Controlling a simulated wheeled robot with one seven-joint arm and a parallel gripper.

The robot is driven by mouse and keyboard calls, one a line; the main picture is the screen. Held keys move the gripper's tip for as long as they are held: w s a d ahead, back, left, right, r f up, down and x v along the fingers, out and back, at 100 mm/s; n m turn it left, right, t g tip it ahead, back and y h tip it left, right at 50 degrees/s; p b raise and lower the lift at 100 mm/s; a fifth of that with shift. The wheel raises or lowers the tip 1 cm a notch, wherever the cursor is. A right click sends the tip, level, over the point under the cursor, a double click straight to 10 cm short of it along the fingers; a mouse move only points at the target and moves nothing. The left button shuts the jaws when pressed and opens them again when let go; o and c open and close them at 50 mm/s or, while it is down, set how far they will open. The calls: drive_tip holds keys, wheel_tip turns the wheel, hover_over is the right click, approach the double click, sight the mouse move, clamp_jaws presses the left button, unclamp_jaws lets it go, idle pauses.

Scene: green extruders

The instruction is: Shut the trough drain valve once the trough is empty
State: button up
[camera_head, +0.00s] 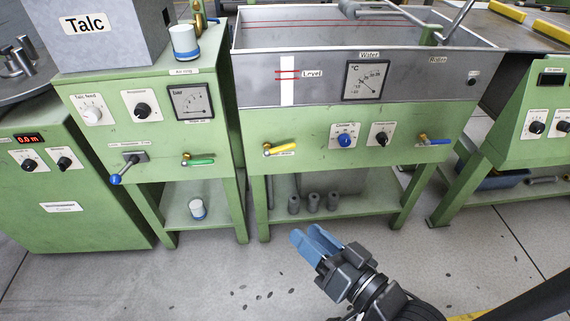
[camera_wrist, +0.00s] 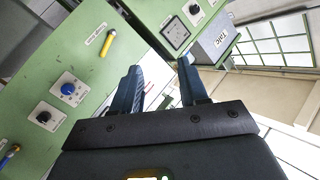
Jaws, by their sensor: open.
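The grey metal trough (camera_head: 408,88) sits on a green stand, with a Level gauge and a Water dial on its front. I cannot tell whether water lies in it. A blue-handled valve (camera_head: 436,142) is at the panel's right. My gripper (camera_head: 313,238) is open and empty, with blue fingers, in front of and below the panel, apart from both valves.
Two knobs (camera_head: 345,140) sit between the valves. A green cabinet (camera_head: 215,130) with a green-handled valve and a blue-knobbed lever stands left, carrying the Talc box (camera_head: 105,35). Grey cylinders (camera_head: 313,203) stand on the shelf below the trough.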

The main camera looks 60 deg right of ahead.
drive_tip(key=w+d+f+m+h+b, duration=0.4)
drive_tip(key=w+d+f+m+b, duration=0.15)
drive_tip(key=w+d+f, duration=0.3)
drive_tip(key=m+g+h+b, duration=0.1)
drive_tip(key=m+h+b, duration=0.25)
drive_tip(key=m, duration=0.25)
approach(281, 149)
drive_tip(key=d, duration=0.1)
drive_tip(key=shift+m+y, duration=0.25)
drive_tip(key=x, duration=0.8)
drive_tip(key=shift+s+d, duration=0.1)
drive_tip(key=shift+d, duration=0.2)
clamp_jaws()
